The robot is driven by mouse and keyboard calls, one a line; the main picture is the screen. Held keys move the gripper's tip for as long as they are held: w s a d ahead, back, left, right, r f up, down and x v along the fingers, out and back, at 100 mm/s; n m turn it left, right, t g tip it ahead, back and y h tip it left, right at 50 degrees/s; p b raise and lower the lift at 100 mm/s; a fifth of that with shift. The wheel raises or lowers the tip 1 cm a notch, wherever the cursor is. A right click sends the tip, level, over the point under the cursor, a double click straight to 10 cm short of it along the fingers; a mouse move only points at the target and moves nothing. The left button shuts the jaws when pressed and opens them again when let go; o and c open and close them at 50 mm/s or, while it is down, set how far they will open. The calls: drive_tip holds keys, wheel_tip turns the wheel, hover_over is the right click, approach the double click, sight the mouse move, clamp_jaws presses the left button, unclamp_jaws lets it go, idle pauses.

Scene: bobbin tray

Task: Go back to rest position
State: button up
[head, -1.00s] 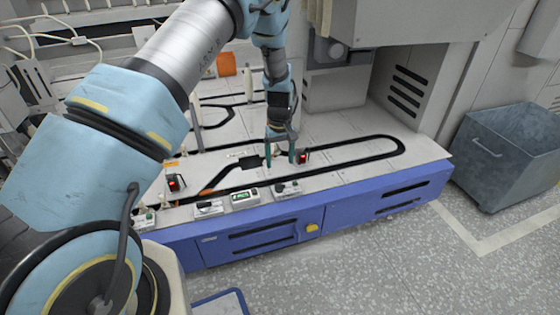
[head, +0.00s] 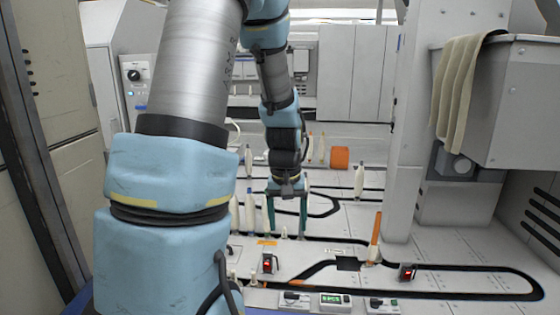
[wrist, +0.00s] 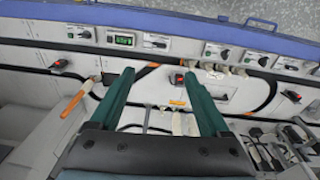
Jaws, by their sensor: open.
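My gripper (head: 287,222) hangs over the white work surface, fingers pointing down and apart, with nothing visible between them. In the wrist view, its two green fingers (wrist: 158,80) are spread wide over the surface. An orange-topped bobbin (head: 375,238) stands upright by a dark plate (head: 348,263), right of my gripper in the head view. It shows left of the fingers in the wrist view (wrist: 72,104). White bobbins (head: 250,213) stand left of and behind my gripper; my arm partly hides that area.
Red-lit switches (head: 268,263) (head: 408,272) and a green display (head: 330,299) line the front. A grey machine housing (head: 465,190) with a hanging cloth (head: 462,85) rises on the right.

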drive_tip(key=s+a+r, duration=0.4)
drive_tip(key=s+a, duration=0.5)
wheel_tip(320, 180, up, 23)
drive_tip(key=p, duration=2.3)
drive_tip(key=shift+w+d+t+p, duration=0.15)
drive_tip(key=shift+w+t+p, duration=0.1)
drive_tip(key=shift+t+p, duration=0.1)
